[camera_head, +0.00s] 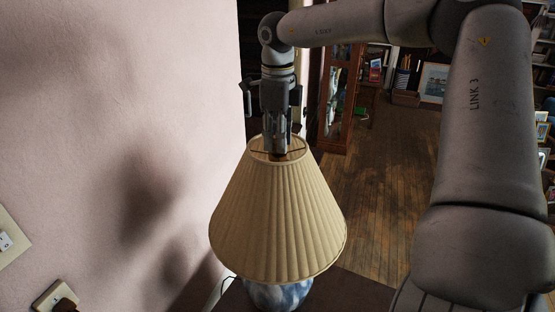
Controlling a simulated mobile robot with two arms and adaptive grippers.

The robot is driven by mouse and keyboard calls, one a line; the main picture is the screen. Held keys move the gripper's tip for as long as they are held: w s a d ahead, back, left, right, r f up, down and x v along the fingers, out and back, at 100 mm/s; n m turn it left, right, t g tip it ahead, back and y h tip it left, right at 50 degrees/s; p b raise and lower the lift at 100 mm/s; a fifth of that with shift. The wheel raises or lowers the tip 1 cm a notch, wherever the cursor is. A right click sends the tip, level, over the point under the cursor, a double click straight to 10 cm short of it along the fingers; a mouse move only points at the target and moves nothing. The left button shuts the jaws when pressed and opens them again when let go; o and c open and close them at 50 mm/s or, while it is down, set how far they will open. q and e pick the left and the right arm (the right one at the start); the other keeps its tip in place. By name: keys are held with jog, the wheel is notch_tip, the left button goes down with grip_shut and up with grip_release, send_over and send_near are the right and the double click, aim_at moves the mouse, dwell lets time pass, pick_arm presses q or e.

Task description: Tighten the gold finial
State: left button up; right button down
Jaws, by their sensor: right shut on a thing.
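A table lamp with a pleated cream shade (277,225) stands upright near the wall. Its blue and white base (278,295) shows below the shade. My right gripper (279,152) points straight down into the open top of the shade, over its centre. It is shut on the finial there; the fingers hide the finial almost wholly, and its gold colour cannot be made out. The shade's top ring and thin wires show around the fingertips. My left gripper is not in view.
The lamp stands on a dark table top (355,290). A pale wall (120,120) with a switch plate (8,237) and a plugged socket (55,297) is close on the left. Behind are a wooden floor (385,200), a wood-framed cabinet (340,100) and a framed picture (433,82).

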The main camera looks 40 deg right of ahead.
jog(key=m+b, duration=0.2)
jog(key=m, duration=0.5)
jog(key=shift+f, duration=0.1)
jog(key=m+b, duration=0.2)
jog(key=m, duration=0.3)
jog(key=shift+m, duration=0.4)
jog(key=m, duration=1)
jog(key=c, duration=1.3)
grip_release()
